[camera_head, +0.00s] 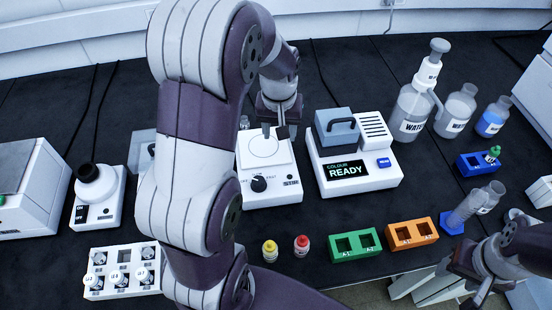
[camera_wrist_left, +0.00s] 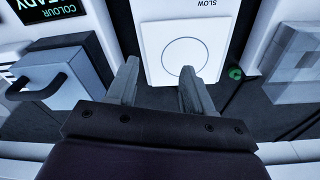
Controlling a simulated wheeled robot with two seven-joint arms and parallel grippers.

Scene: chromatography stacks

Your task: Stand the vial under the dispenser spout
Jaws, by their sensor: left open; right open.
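The dispenser is a clear bottle (camera_head: 411,112) labelled WATER, with a white pump head and a spout (camera_head: 437,104) bending down on its right. A green-capped vial (camera_head: 494,154) stands in a blue rack (camera_head: 474,166) at the right. A round green item, perhaps another cap (camera_wrist_left: 235,72), shows in the left wrist view; it cannot be made out in the head view. A small clear vessel (camera_head: 244,122) stands behind the stirrer. My left gripper (camera_head: 274,132) is open and empty above the stirrer's rear; its fingers (camera_wrist_left: 158,76) straddle nothing. My right gripper (camera_head: 466,284) is open at the lower right.
The stirrer plate (camera_head: 285,180) and colour reader (camera_head: 345,175) stand mid-bench. Green (camera_head: 355,245) and orange (camera_head: 411,234) racks, yellow-capped (camera_head: 270,251) and red-capped (camera_head: 301,246) bottles lie nearer. A tilted cylinder (camera_head: 465,211) is near my right gripper. My left arm hides the left-centre.

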